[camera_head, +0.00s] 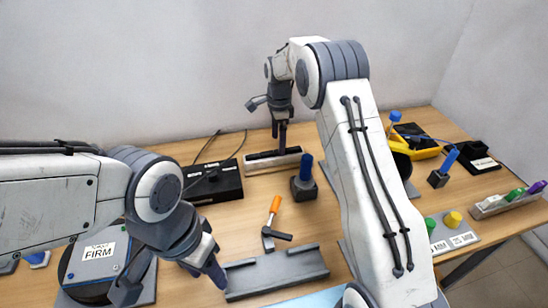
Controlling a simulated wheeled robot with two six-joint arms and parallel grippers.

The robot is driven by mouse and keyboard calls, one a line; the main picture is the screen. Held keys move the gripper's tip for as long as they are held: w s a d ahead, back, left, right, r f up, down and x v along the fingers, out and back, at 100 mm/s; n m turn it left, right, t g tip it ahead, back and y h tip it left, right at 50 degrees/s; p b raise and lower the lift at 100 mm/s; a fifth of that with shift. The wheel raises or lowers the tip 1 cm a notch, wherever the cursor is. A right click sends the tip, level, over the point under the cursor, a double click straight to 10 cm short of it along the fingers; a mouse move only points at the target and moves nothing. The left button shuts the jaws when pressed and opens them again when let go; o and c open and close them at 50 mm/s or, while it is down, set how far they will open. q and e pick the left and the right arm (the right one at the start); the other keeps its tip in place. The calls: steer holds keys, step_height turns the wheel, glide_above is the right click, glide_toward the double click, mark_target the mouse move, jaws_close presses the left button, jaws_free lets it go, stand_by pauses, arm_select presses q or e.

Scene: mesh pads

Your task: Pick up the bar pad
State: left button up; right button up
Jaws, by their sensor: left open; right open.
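No label marks the bar pad, so I cannot tell for sure which thing it is. A long pale block with a dark top (262,164) lies near the back wall. A long grey bar-shaped piece with raised ends (275,272) lies at the front middle. My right gripper (268,125) is open at the back, with one finger pointing down over the pale block; whether it touches is unclear. My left gripper (172,283) is open at the front left, its right finger close to the left end of the grey piece. Nothing shows in either gripper.
An orange-handled tool (273,213) and a blue-handled block (304,183) stand mid-table. Bare wood (235,220) lies between.

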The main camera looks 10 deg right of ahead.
mark_target(277, 151)
steer(key=shift+a+f+p, duration=0.1)
steer(key=shift+f+p, duration=0.25)
steer(key=shift+f, duration=1.65)
jaws_close()
steer(key=shift+r, duration=0.1)
